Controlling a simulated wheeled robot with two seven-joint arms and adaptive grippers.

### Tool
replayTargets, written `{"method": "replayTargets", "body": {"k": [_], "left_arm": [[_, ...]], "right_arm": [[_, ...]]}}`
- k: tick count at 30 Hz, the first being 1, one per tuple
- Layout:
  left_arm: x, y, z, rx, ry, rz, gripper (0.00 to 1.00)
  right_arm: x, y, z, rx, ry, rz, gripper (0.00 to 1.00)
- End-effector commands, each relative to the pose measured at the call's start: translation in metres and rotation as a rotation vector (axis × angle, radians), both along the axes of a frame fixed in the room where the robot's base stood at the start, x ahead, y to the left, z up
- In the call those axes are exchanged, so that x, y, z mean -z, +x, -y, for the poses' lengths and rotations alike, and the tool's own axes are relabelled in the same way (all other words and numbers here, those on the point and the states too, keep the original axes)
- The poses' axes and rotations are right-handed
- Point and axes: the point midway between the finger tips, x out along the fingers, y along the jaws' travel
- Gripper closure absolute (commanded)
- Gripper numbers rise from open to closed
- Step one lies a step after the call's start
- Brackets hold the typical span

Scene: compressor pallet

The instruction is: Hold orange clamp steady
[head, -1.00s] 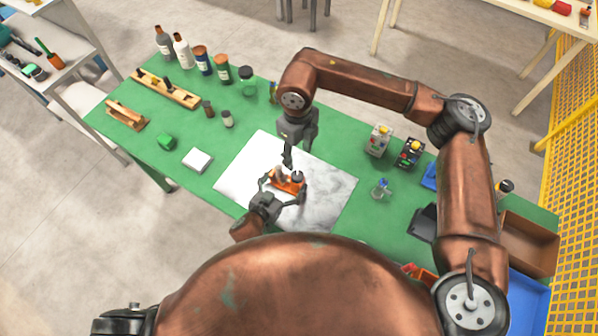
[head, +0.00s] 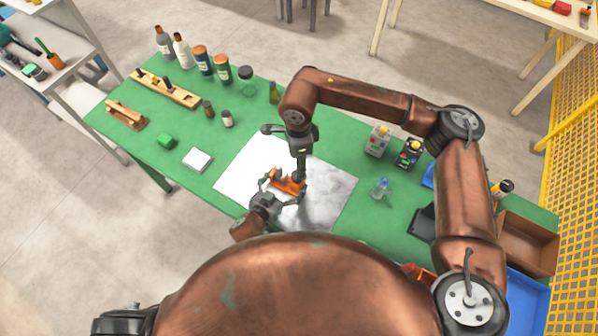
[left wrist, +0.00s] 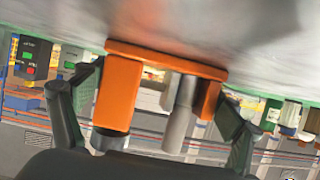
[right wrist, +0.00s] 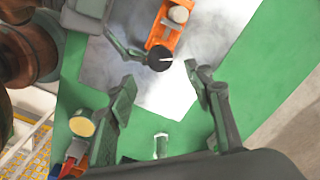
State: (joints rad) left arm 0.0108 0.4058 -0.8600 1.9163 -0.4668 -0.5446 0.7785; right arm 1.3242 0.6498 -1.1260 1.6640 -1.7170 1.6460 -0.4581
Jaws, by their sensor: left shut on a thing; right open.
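The orange clamp (head: 289,186) lies on the grey-white marbled sheet (head: 334,195) on the green bench. My left gripper (head: 283,190) is shut on it from the near side. In the left wrist view the clamp's orange body (left wrist: 120,92) and a grey cylinder (left wrist: 180,115) sit between the two fingers. My right gripper (head: 298,160) hangs over the clamp from above. In the right wrist view its fingers (right wrist: 166,80) are wide apart and empty, with the clamp (right wrist: 161,36) and its dark round knob (right wrist: 160,58) beyond them. In the head view the right gripper partly hides the clamp.
Two small boxes with yellow knobs (head: 378,140) (head: 408,153) and a small clear bottle (head: 380,188) stand right of the sheet. Bottles (head: 203,62) line the back left. A brown bin (head: 527,250) is right.

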Motion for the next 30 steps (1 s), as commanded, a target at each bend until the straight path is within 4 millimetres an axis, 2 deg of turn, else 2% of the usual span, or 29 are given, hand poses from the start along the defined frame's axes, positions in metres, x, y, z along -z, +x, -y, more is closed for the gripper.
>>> {"method": "replayTargets", "body": {"k": [1,6,12,23,30], "left_arm": [[0.001,-0.001,0.0,0.0,-0.001,-0.003,0.55],[0.001,-0.001,0.0,0.0,-0.001,-0.003,0.55],[0.001,-0.001,0.0,0.0,-0.001,-0.003,0.55],[0.001,-0.001,0.0,0.0,-0.001,-0.003,0.55],[0.001,-0.001,0.0,0.0,-0.001,-0.003,0.55]], "right_arm": [[0.011,-0.001,0.0,0.001,0.0,-0.003,0.53],[0.041,-0.001,0.0,0.001,0.001,-0.003,0.53],[0.062,0.0,0.0,0.001,0.001,-0.001,0.53],[0.068,0.0,0.0,0.001,0.001,0.001,0.53],[0.067,0.0,0.0,0.001,0.0,0.001,0.68]]}}
